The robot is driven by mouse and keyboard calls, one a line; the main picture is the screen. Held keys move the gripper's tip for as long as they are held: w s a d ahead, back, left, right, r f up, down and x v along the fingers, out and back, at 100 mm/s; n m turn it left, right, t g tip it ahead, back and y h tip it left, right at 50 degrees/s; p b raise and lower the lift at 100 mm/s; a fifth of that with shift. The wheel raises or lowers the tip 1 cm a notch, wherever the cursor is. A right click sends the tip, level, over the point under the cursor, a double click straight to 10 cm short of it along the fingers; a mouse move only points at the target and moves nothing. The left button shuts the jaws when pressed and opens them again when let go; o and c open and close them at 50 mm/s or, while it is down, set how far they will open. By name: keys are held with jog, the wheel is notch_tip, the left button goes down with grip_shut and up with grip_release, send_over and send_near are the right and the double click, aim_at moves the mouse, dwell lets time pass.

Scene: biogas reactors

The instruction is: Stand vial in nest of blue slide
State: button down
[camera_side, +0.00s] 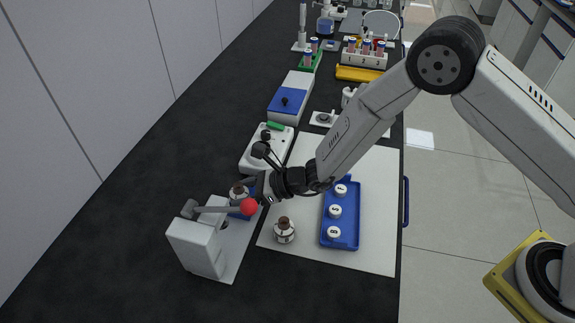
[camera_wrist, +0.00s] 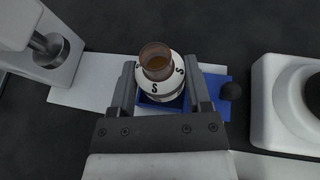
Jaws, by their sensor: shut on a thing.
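The vial (camera_wrist: 158,84), white with black S marks and a brown top, is upright between the two fingers of my gripper (camera_wrist: 162,92), which is shut on it. Below it is the blue slide (camera_wrist: 213,83) with a square blue-walled nest. The vial's base appears inside or just over the nest; whether it rests on the floor is hidden. In the side view the vial (camera_side: 238,191) shows at the end of my gripper (camera_side: 249,188), beside the white device, with only a little of the blue slide visible.
A white device (camera_side: 199,243) with a grey rod and red ball (camera_side: 249,206) stands close by. Another brown-topped vial (camera_side: 284,233) stands on the white mat (camera_side: 285,258). A blue tray (camera_side: 351,217) holds numbered white-capped vials. A white instrument (camera_side: 254,158) lies behind.

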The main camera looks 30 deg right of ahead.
jog(key=shift+f, duration=0.85)
jog(key=shift+f, duration=0.15)
grip_release()
jog(key=shift+r, duration=0.2)
jog(key=shift+v, duration=6)
